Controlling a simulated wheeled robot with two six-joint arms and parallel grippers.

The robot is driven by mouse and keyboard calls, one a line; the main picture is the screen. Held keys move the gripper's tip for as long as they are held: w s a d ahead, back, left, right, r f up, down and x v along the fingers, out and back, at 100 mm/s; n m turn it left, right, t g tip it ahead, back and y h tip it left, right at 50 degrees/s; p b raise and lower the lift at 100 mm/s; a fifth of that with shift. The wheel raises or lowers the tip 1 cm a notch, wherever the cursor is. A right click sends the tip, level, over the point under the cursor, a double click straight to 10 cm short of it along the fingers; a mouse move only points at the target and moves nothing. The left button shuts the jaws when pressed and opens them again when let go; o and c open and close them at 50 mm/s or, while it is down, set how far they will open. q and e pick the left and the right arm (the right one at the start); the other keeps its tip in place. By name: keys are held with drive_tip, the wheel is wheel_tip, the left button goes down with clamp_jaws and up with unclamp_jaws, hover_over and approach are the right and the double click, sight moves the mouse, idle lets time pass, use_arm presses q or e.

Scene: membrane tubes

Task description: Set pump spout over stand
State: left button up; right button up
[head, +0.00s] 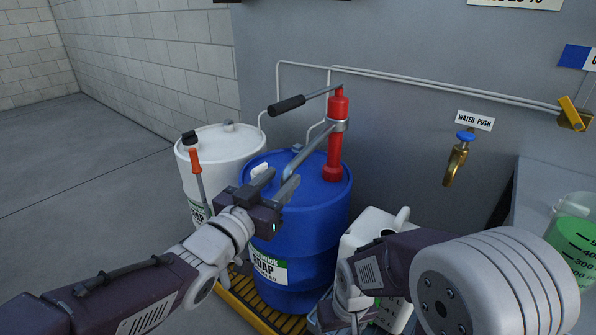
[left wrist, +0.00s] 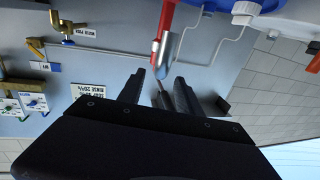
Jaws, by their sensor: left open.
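The pump is a red upright tube (head: 336,140) on the blue drum (head: 318,235), with a grey spout (head: 308,150) slanting down to the left. The red tube (left wrist: 166,25) and grey spout (left wrist: 168,62) also show in the left wrist view. My left gripper (head: 277,183) is open, its fingertips at the lower end of the spout; the left wrist view shows the spout ahead of the gap between its fingers (left wrist: 160,88). Contact cannot be told. My right gripper (head: 345,312) is low in front, mostly hidden by its arm. I cannot clearly identify the stand.
A white drum (head: 228,147) stands behind left, with an orange-handled tool (head: 194,160) by it. A white jug (head: 372,226) is right of the blue drum. A yellow-edged platform (head: 250,298) lies below. A brass tap (head: 456,162) is on the wall.

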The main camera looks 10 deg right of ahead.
sight(298, 162)
use_arm(q)
drive_tip(key=b+x, duration=0.1)
drive_tip(key=x, duration=0.7)
drive_tip(key=shift+f+b, duration=0.1)
drive_tip(key=shift+b, duration=0.2)
drive_tip(key=shift+w+d, duration=0.25)
drive_tip(key=shift+w, duration=0.1)
clamp_jaws()
idle(0.6)
